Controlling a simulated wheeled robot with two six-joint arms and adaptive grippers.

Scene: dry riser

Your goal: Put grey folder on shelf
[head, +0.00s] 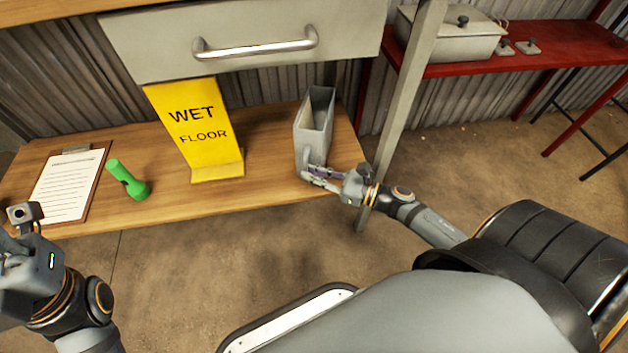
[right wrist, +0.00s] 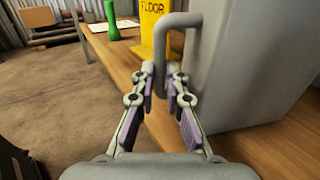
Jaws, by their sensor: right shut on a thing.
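The grey folder (head: 314,124) is a tall, open-topped grey holder, standing upright at the right end of the wooden shelf (head: 265,190). In the right wrist view the folder (right wrist: 245,70) fills the right side, with its grey loop handle (right wrist: 161,55) facing me. My right gripper (head: 308,173) is at the folder's lower front. In the wrist view the right gripper (right wrist: 161,78) has its fingers on both sides of the handle's lower end, shut on it. My left gripper (head: 18,225) is at the left edge, partly cut off, away from the folder; its jaws are unclear.
A yellow wet floor sign (head: 195,130), a green flashlight (head: 128,181) and a clipboard (head: 70,185) are on the shelf left of the folder. A grey drawer (head: 245,50) overhangs it. A metal post (head: 405,105) stands right of the folder. A red table (head: 560,50) is beyond.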

